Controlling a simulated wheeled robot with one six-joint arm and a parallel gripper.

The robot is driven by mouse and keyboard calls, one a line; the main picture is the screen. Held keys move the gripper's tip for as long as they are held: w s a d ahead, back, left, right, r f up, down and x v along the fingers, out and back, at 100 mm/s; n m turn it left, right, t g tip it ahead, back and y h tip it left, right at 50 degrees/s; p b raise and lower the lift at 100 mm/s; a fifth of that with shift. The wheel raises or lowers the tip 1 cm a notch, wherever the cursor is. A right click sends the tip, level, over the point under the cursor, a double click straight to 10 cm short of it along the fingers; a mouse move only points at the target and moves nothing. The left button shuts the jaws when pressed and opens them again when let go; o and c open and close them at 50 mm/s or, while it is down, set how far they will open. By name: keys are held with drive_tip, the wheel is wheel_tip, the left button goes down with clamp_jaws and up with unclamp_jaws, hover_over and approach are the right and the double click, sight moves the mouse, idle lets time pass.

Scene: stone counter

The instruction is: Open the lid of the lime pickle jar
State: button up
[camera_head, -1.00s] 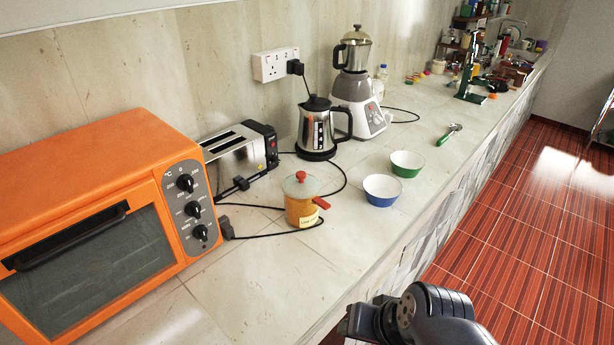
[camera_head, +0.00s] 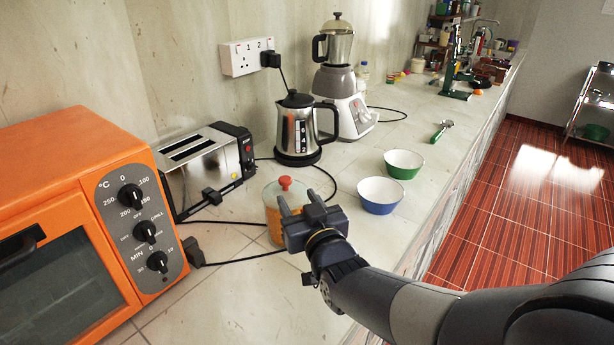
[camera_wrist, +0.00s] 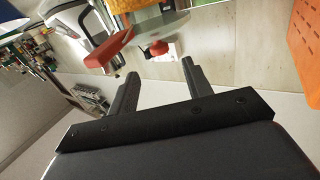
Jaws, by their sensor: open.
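The lime pickle jar (camera_head: 272,222) stands upright on the counter, an orange jar with a pale lid (camera_head: 283,190) topped by a red knob (camera_head: 285,182). My gripper (camera_head: 301,204) is open in front of the jar and hides much of its right side and label in the head view. Nothing is between the fingertips.
A blue bowl (camera_head: 380,196) and a green bowl (camera_head: 404,164) stand right of the jar. The kettle (camera_head: 297,135) and toaster (camera_head: 205,170) are behind it; the orange oven (camera_head: 85,215) is at left. Black cables (camera_head: 235,258) lie around the jar.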

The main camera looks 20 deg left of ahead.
sight(285, 187)
drive_tip(key=p+x, duration=0.2)
drive_tip(key=x, duration=0.8)
drive_tip(key=shift+w+a, duration=0.25)
drive_tip(key=shift+w, duration=0.05)
clamp_jaws()
